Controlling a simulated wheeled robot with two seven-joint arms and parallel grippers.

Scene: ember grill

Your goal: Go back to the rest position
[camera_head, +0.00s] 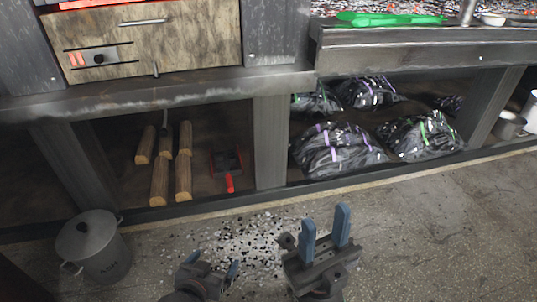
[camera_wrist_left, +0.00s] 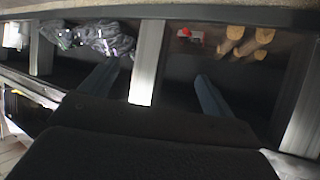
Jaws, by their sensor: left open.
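My left gripper (camera_head: 214,261) is low in the head view, over the floor, with its jaws open and nothing between them. In the left wrist view its two blue fingers (camera_wrist_left: 155,85) stand wide apart and empty. My right gripper (camera_head: 325,225) is to its right in the head view, with two blue fingers upright and apart, and nothing between them. Both grippers are in front of the counter's lower shelf and appear clear of it.
Split logs (camera_head: 159,180) and a red-handled dustpan-like tool (camera_head: 229,182) lie on the lower shelf, beside black bags (camera_head: 335,150). A lidded metal bin (camera_head: 97,248) stands at left. Black and white bits (camera_head: 250,240) litter the floor. Green tongs (camera_head: 390,19) lie on top.

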